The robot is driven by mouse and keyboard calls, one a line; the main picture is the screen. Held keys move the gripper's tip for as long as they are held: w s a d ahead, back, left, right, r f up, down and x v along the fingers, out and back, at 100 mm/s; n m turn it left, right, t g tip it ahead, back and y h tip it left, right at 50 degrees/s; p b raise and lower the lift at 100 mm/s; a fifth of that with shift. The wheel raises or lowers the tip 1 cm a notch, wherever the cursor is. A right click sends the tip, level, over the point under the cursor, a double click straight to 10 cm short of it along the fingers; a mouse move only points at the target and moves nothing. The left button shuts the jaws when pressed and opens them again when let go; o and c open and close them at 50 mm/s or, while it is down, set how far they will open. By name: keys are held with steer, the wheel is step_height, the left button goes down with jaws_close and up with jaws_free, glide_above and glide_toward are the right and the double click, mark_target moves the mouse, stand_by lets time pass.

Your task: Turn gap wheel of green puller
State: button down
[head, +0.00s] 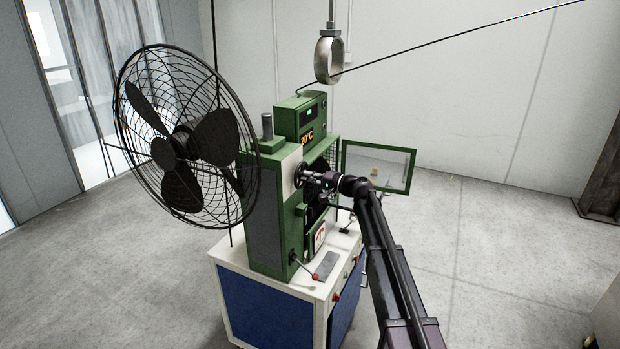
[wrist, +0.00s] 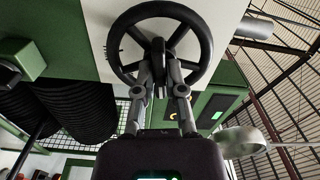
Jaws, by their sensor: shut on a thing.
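The green puller (head: 270,205) stands on a white and blue cabinet in the head view. Its gap wheel (head: 299,176) is a black handwheel on the upper part, on a white panel. In the wrist view the wheel (wrist: 208,45) fills the upper middle, with its rim, spokes and hub showing. My gripper (head: 311,177) is at the wheel in the head view. In the wrist view my gripper (wrist: 160,65) has its fingers close together at the wheel's hub, shut on part of the wheel. The exact contact is partly hidden by the fingers.
A large black fan (head: 185,140) stands left of the puller. A cabinet (head: 270,305) carries the puller. A green-framed clear door (head: 378,166) stands open at the right. Floor to the right is clear.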

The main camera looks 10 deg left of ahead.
steer(key=c, duration=0.7)
jaws_free()
steer(key=shift+d, duration=0.1)
steer(key=v, duration=1.1)
steer(key=shift+s+d, duration=0.15)
steer(key=shift+d, duration=0.25)
steer(key=s+d+f+n+g+h+b, duration=0.15)
steer(key=s+f+h, duration=0.25)
steer(key=s+f, duration=0.55)
steer(key=s+d+f+n+g+h+b, duration=0.1)
steer(key=s+d+f+g+h+b, duration=0.3)
steer(key=s+f, duration=0.6)
steer(key=s+d+f+h, duration=0.2)
steer(key=s+d+h, duration=0.1)
steer(key=s, duration=0.3)
steer(key=s+d+f+h+b, duration=0.1)
steer(key=s+d+f+h, duration=0.1)
steer(key=s, duration=0.4)
steer(key=s+d+f+h+b, duration=0.1)
steer(key=s+d+f+h, duration=0.2)
steer(key=s+d+h, duration=0.1)
steer(key=shift+s+d+m+g, duration=0.2)
steer(key=shift+s+d, duration=0.15)
steer(key=shift+s, duration=0.15)
steer(key=shift+s+d+m+g, duration=0.1)
steer(key=shift+s+d+g, duration=0.05)
steer(key=shift+s+d, duration=0.3)
